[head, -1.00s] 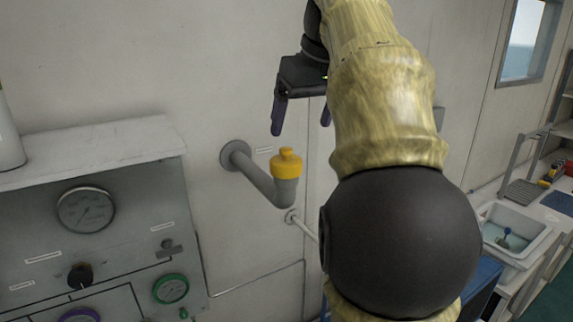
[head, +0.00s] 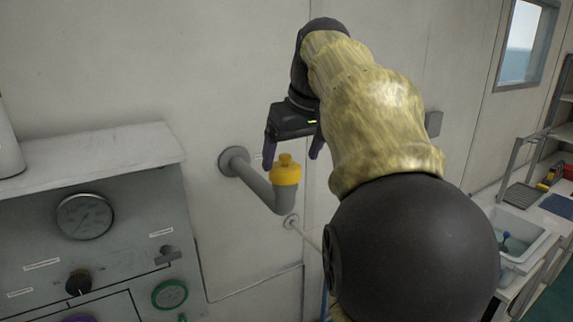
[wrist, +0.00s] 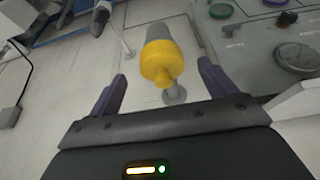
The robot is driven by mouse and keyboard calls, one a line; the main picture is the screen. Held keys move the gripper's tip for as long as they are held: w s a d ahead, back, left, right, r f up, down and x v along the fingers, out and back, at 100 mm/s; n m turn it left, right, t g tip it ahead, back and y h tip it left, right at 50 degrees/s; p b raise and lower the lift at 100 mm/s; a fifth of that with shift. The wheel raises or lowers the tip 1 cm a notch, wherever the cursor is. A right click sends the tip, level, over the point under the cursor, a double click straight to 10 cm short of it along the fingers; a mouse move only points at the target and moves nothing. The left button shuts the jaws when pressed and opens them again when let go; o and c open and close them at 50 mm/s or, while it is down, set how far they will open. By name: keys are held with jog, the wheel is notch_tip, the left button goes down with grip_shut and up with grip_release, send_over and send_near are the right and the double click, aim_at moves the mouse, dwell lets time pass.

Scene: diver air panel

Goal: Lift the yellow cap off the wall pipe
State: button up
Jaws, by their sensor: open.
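The yellow cap (head: 286,170) sits upright on the upturned end of the grey wall pipe (head: 258,183), which bends out from a round flange on the wall. My gripper (head: 293,150) is open and empty, its purple fingers pointing down. In the head view the fingers appear just above and behind the cap, one on each side of it. In the wrist view the cap (wrist: 160,62) lies between and beyond the two fingertips of my gripper (wrist: 163,80), with no contact visible. The pipe (wrist: 158,30) shows behind the cap.
A grey panel (head: 120,250) with a gauge (head: 85,216) and knobs stands at the left, with a ledge (head: 90,160) on top. A thin wall pipe runs below the capped pipe. A white sink (head: 522,232) is at the far right.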

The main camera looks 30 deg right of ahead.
aim_at(288, 168)
jog(key=shift+p+x, duration=0.4)
jog(key=shift+x, duration=1.35)
jog(key=c, duration=1.1)
jog(key=shift+o, duration=0.2)
jog(key=shift+r, duration=0.1)
notch_tip(288, 168, up, 10)
